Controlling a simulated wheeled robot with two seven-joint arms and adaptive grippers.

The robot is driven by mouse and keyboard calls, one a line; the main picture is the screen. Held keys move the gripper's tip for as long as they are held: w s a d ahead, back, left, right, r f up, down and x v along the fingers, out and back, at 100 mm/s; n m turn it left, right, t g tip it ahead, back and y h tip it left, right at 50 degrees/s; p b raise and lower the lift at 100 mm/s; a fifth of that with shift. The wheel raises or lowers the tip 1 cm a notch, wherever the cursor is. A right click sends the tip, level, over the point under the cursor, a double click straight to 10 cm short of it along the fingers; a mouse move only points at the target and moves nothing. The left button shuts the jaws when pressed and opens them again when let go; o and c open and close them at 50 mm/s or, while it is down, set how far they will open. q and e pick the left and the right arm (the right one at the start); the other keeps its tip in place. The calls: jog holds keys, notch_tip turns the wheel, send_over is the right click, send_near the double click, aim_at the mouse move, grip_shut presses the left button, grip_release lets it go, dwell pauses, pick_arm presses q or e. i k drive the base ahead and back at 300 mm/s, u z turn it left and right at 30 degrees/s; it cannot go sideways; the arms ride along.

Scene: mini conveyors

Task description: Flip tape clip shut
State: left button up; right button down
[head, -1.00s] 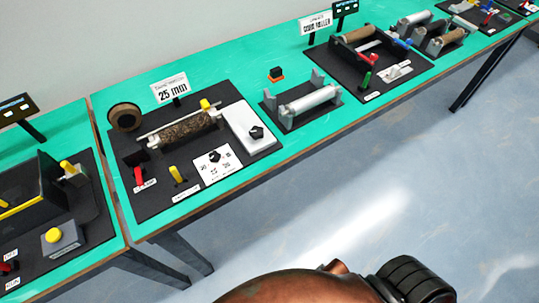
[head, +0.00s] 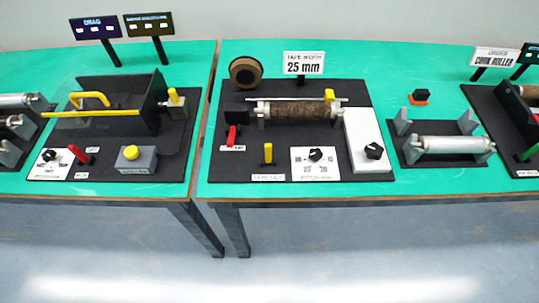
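The tape station is a black board (head: 217,165) in the middle of the head view, on the left part of the right table. A small yellow lever (head: 268,153) stands upright at the board's front. The label (head: 268,177) below it is too small to read surely; it may name the tape clip. A red lever (head: 232,136) stands to its left, in front of a black block (head: 238,109). A mottled brown roller (head: 300,110) lies behind, under a thin pale bar. Neither of my grippers is in view.
A "25 mm" sign (head: 304,64) and a brown tape roll (head: 245,71) stand behind the board. A white box with a black knob (head: 369,145) is at its right. A grey roller stand (head: 444,143) is further right. A guarded station (head: 118,111) occupies the left table.

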aim_at(268, 147)
jog(key=k, duration=1.35)
jog(key=u, duration=0.35)
jog(key=i, duration=0.5)
jog(key=u, duration=0.55)
jog(key=i, duration=1.25)
jog(key=z, duration=0.45)
